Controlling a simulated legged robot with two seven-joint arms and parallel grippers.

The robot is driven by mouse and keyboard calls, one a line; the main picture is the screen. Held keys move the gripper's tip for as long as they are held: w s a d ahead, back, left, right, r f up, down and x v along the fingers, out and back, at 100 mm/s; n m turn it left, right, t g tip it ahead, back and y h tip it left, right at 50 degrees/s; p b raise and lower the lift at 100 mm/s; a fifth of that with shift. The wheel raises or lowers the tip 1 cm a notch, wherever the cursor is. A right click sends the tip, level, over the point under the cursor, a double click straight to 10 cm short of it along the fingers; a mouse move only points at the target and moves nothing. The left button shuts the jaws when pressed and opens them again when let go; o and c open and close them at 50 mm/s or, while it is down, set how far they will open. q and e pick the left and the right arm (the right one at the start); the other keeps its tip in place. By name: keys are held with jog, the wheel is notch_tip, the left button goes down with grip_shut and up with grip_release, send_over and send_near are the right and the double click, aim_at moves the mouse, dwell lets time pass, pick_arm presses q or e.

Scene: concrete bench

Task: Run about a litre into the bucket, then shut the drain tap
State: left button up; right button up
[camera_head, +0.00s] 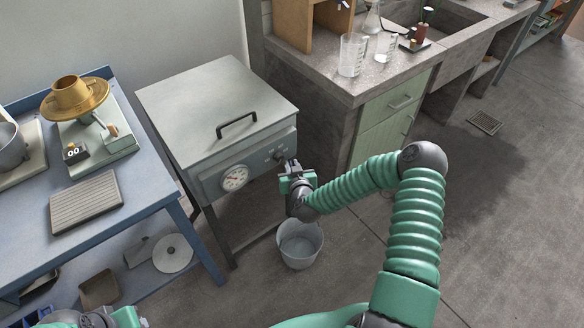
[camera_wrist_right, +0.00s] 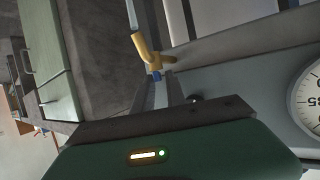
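The grey tank (camera_head: 215,100) has a lid handle and a round dial (camera_head: 235,178) on its front. The brass drain tap (camera_wrist_right: 152,52) shows in the right wrist view, with a small blue part (camera_wrist_right: 157,76) by my gripper. A thin pale stream (camera_wrist_right: 131,14) comes from its spout. The grey bucket (camera_head: 300,247) stands on the floor below my right gripper (camera_head: 292,172); its water level is not clear. My right gripper is at the tank's front right corner, close to the tap; its finger gap is unclear. My left gripper (camera_head: 100,319) is only partly in view at bottom left.
A blue bench (camera_head: 150,196) at left holds a brass bowl on a scale (camera_head: 78,98) and a ribbed grey plate (camera_head: 86,202). A concrete bench (camera_head: 325,82) with glass beakers (camera_head: 352,55) and green drawers stands at right. The floor at right is open, with a drain grate (camera_head: 484,122).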

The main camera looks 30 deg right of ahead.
jog(key=shift+d, duration=0.1)
grip_shut()
jog(key=shift+r+n+y, duration=0.1)
jog(key=shift+n+y, duration=0.2)
jog(key=shift+n+t+y, duration=0.4)
grip_release()
